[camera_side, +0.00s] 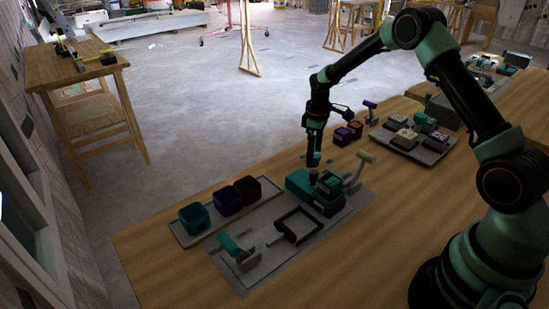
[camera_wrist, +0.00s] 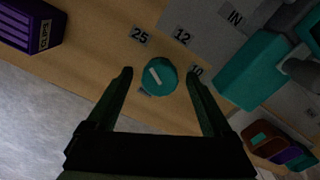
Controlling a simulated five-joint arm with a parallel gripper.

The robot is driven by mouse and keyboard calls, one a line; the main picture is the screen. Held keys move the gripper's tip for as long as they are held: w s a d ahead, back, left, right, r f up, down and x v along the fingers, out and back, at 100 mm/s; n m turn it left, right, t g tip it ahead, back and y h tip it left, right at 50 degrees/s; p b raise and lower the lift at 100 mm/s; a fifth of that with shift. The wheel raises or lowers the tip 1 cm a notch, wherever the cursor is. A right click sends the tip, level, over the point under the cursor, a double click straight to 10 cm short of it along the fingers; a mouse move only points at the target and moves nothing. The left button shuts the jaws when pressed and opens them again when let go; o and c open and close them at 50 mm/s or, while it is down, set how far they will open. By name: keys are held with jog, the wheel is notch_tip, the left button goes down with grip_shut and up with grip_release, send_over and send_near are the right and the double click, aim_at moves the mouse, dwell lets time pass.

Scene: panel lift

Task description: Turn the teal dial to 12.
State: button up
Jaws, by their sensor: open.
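The teal dial (camera_wrist: 160,76) is round with a white pointer bar, seen in the wrist view between and just ahead of my fingertips. Its bar slants, with its upper-left end toward the label 25 (camera_wrist: 139,36). The label 12 (camera_wrist: 182,36) is up and right of the dial, and a partly hidden label (camera_wrist: 197,71) that seems to read 10 is to its right. My gripper (camera_wrist: 158,75) is open around the dial's near side; I cannot tell whether a finger touches it. In the side view the dial (camera_side: 313,158) is small, below my gripper (camera_side: 314,150).
A teal block-shaped device (camera_side: 314,190) stands close beside the dial. A purple box marked CLIPS (camera_wrist: 32,25) is at the wrist view's upper left. A tray with teal, purple and dark red bins (camera_side: 228,200) lies left on the bench. Bare wood surrounds the dial's left.

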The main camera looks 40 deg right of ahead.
grip_shut()
dwell(0.3)
jog(key=m, duration=0.5)
jog(key=shift+m, duration=0.3)
jog(key=m, duration=0.6)
jog(key=shift+a, duration=0.1)
dwell(0.5)
grip_release()
